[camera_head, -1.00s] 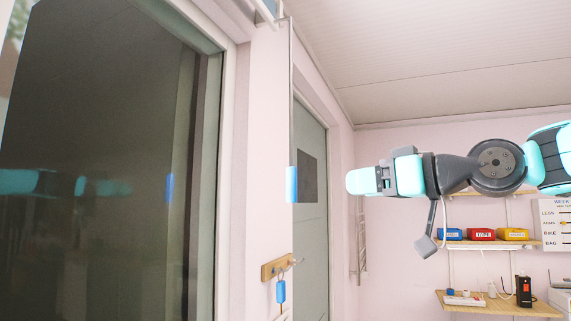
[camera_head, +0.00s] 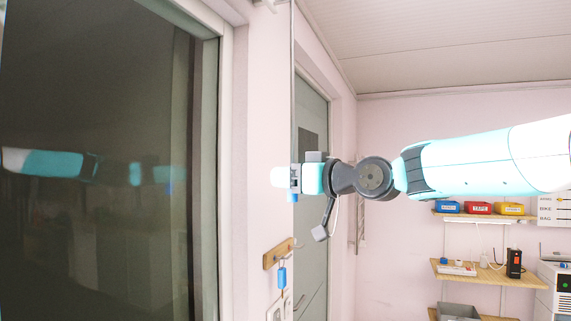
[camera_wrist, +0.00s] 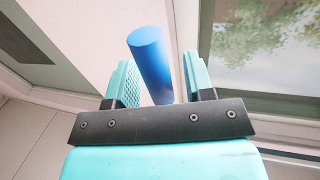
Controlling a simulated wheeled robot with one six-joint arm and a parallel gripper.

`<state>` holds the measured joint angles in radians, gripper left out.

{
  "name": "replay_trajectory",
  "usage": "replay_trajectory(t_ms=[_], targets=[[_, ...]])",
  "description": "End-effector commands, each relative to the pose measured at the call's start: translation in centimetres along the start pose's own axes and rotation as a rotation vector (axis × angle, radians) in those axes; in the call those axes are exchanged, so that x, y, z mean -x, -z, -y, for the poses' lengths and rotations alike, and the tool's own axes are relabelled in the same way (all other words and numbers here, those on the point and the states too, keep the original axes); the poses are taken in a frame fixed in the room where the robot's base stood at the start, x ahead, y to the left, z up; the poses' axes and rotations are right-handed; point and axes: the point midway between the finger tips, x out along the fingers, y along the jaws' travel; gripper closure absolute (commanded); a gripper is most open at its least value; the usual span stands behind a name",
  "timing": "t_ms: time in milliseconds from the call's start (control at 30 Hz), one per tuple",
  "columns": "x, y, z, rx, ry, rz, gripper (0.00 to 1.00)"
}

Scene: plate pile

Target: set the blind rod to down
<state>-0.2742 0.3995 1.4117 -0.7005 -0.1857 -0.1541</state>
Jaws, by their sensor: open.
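The blind rod (camera_head: 292,95) is a thin pale rod hanging beside the window frame in the head view. Its blue handle (camera_wrist: 150,62) stands between the two fingers in the wrist view, apart from the right finger and close to the left one. In the head view only the handle's lower end shows below my gripper (camera_head: 282,178), which covers the rest. My gripper (camera_wrist: 160,88) is open around the handle, with teal ridged fingers on either side.
The dark window (camera_head: 100,230) is at the left, with my arm's reflection in it. A wooden hook rail (camera_head: 278,253) with a blue-tagged key (camera_head: 282,277) is below the gripper. A grey door (camera_head: 313,220) and shelves (camera_head: 485,214) with coloured boxes stand farther back.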

Motion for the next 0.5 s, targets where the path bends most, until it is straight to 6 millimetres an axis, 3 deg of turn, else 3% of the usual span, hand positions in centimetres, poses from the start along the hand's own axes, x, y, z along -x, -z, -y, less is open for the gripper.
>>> replay_trajectory(t_ms=[400,500], targets=[[-1.08,-0.08,0.03,0.000,0.000,0.000,0.52],[-1.06,-0.08,0.03,0.000,0.000,0.000,0.73]])
